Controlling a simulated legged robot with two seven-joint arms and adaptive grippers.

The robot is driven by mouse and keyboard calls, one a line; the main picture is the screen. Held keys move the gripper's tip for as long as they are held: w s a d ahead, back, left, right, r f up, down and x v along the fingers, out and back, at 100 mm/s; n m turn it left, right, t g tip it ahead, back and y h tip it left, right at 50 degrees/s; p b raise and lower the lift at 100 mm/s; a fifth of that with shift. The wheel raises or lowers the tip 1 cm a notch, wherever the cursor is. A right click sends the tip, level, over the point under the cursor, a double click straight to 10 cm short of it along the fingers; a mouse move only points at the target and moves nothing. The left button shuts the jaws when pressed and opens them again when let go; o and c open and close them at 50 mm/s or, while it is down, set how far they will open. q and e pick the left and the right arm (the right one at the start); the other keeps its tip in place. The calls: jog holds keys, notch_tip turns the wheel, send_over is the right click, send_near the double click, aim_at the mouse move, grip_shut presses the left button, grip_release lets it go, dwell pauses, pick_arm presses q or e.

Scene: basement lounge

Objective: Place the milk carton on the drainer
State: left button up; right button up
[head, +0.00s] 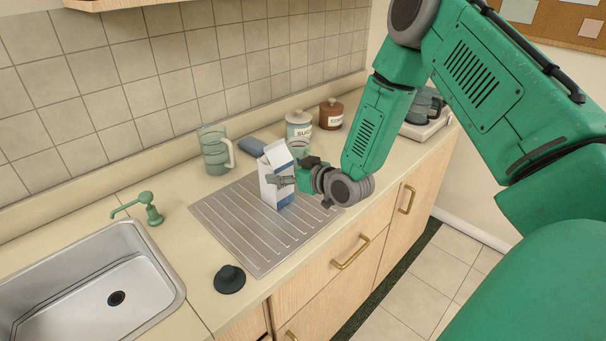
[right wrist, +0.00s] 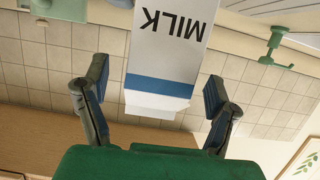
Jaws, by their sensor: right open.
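The white and blue milk carton (head: 268,187) stands upright on the ribbed metal drainer (head: 238,224), near its back right part, in the head view. My right gripper (head: 293,172) reaches it from the right, with one finger across the front of the carton. In the right wrist view the carton (right wrist: 170,55) appears upside down between the spread fingers of my right gripper (right wrist: 156,85), with a gap on either side. The gripper is open. The carton's far side is hidden. My left gripper is not in view.
The sink (head: 95,290) and green tap (head: 150,210) are at left. A black stopper (head: 229,279) lies in front of the drainer. A glass jug (head: 214,150), blue item (head: 252,146), sugar jar (head: 299,128) and brown jar (head: 331,114) stand behind. The drainer's front left is clear.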

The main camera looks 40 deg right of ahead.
jog(key=a+b+v, duration=0.1)
jog(key=v, duration=0.8)
jog(key=s+a+f+g, duration=0.1)
jog(key=f, duration=0.1)
jog(key=s+a+f+g, duration=0.1)
jog(key=s+f, duration=0.1)
jog(key=f, duration=0.1)
jog(key=s+a+f+g, duration=0.1)
jog(key=s+a+f, duration=0.1)
jog(key=f, duration=0.1)
jog(key=shift+s+g, duration=0.1)
jog(key=shift+g, duration=0.3)
jog(key=s+a+f+g, duration=0.3)
jog(key=s+f, duration=0.2)
jog(key=s, duration=0.3)
jog(key=s+a+f+g+h, duration=0.1)
jog(key=s+a+f+g, duration=0.3)
jog(key=s, duration=0.4)
jog(key=s+a+f+g, duration=0.3)
jog(key=s+f, duration=0.2)
jog(key=s, duration=0.3)
notch_tip(320, 180, down, 12)
jog(key=b, duration=1.2)
jog(key=shift+w+d+f, duration=0.2)
jog(key=shift+w+d, duration=0.05)
jog(key=shift+d, duration=0.15)
jog(key=shift+a, duration=0.2)
jog(key=shift+c, duration=0.4)
